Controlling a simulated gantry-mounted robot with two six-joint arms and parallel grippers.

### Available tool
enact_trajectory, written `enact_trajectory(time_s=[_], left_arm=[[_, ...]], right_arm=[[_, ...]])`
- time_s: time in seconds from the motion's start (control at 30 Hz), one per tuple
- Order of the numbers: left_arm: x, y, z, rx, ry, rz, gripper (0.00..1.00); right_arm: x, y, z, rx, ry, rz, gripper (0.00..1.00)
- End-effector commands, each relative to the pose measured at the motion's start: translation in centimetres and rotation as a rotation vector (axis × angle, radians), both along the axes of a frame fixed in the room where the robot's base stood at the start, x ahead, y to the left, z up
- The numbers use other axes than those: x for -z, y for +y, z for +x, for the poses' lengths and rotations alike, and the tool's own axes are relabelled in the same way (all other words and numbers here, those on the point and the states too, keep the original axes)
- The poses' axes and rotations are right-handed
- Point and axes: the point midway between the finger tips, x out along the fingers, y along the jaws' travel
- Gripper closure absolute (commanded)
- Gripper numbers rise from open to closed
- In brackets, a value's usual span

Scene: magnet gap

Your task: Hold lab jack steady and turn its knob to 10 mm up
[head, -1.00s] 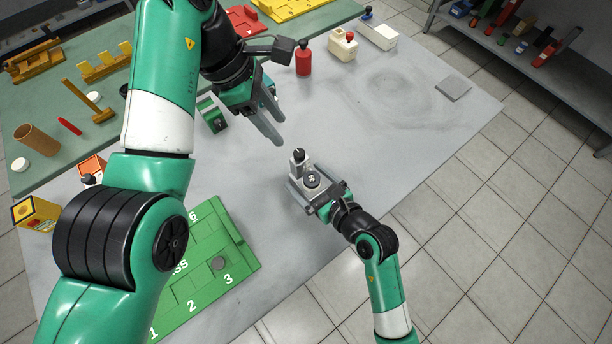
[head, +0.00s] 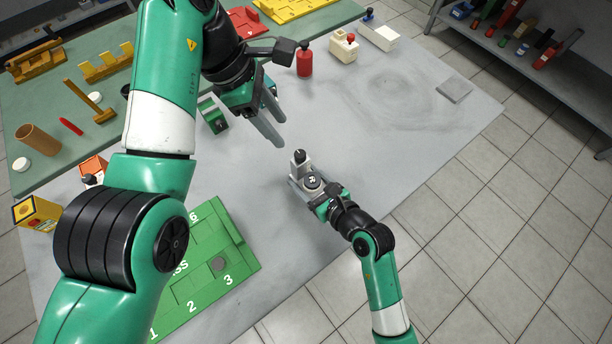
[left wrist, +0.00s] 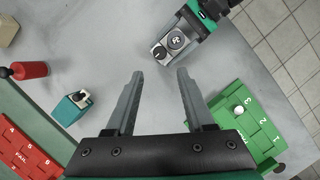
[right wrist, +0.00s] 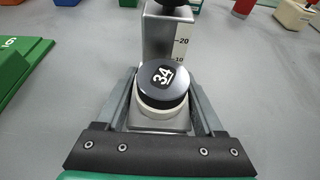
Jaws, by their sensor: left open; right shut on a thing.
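The lab jack (head: 303,166) is a small grey block with an upright post on the grey mat. A black knob (head: 299,156) tops the post; in the right wrist view the post (right wrist: 165,38) carries a scale showing 10 and 20. A black round cap (right wrist: 163,84) marked 34, with a pale side, sits on the near part. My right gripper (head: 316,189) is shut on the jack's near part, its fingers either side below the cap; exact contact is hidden. My left gripper (left wrist: 160,75) is open and empty, above and left of the jack in the head view.
A green numbered tray (head: 215,280) lies left of the jack. A small green block (head: 213,114) and a red bottle (head: 304,62) stand behind. A flat grey plate (head: 454,90) lies at right. The mat (head: 400,150) right of the jack is clear.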

Motion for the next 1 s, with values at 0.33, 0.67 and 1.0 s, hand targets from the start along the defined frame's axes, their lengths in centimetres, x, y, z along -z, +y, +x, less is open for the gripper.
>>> enact_trajectory(time_s=[0.33,0.67,1.0], left_arm=[[6.1,-2.9,1.6,-0.131,-0.031,-0.327,0.38],[8.7,-3.9,-1.6,-0.477,0.047,-1.046,0.38],[10.5,0.4,-5.6,-0.692,-0.249,-1.247,0.38]], right_arm=[[0.0,0.0,0.0,0.000,0.000,0.000,1.00],[0.0,0.0,0.0,0.000,0.000,0.000,1.00],[0.0,0.0,0.0,0.000,0.000,0.000,1.00]])
